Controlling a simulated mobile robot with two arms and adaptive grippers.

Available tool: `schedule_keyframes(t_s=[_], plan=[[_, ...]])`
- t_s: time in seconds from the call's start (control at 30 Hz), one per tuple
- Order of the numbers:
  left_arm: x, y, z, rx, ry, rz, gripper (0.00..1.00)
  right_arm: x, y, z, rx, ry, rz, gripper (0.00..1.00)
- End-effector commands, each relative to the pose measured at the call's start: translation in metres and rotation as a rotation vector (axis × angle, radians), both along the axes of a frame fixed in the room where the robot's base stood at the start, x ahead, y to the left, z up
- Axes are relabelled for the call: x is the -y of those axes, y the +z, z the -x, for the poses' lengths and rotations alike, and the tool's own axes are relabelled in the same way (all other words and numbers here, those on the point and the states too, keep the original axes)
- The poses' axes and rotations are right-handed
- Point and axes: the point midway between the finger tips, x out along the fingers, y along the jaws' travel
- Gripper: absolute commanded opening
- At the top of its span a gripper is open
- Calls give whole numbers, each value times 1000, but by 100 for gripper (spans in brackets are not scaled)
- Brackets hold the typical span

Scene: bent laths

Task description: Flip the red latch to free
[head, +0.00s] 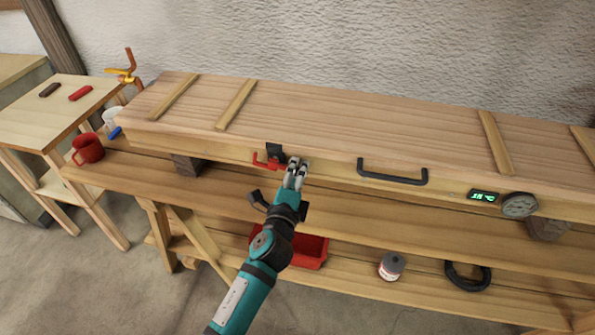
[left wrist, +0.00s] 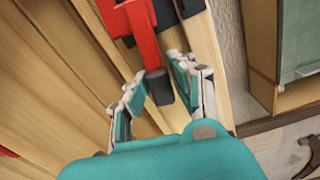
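The red latch (head: 266,163) sits on the front face of the long wooden box (head: 330,110), left of the black handle, with a black catch piece (head: 275,151) above it. My left gripper (head: 297,164) is at the right end of the latch. In the left wrist view, the latch's red lever (left wrist: 143,35) has a dark tip that lies between the fingers of my left gripper (left wrist: 158,85). The fingers are spread, with visible gaps to the lever. Whether either finger touches it cannot be told. My right gripper is not in view.
A black handle (head: 393,174), a green display (head: 484,197) and a round gauge (head: 519,205) are on the box front to the right. A red bin (head: 311,252), a can (head: 391,266) and a black ring (head: 467,274) are on the lower shelf. A red mug (head: 88,149) stands left.

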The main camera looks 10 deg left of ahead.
Motion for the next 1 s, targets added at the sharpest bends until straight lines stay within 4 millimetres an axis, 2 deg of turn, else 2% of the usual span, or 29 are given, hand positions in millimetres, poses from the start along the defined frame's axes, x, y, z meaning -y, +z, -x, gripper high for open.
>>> schedule_keyframes(t_s=[0.03, 0.13, 0.5, 0.63, 0.77, 1.0], plan=[[0, 0, 0, 0, 0, -1, 32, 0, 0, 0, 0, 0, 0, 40], [0, 0, 0, 1, 0, -3, 44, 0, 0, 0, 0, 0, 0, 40], [0, 0, 0, 2, 0, -8, 44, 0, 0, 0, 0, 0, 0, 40], [-1, -5, 0, 3, -1, -78, 44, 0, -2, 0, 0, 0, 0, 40], [-6, -19, 0, 10, -2, -295, 44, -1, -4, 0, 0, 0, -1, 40], [-32, -42, -1, 30, -4, -921, 44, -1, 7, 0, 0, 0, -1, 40]])
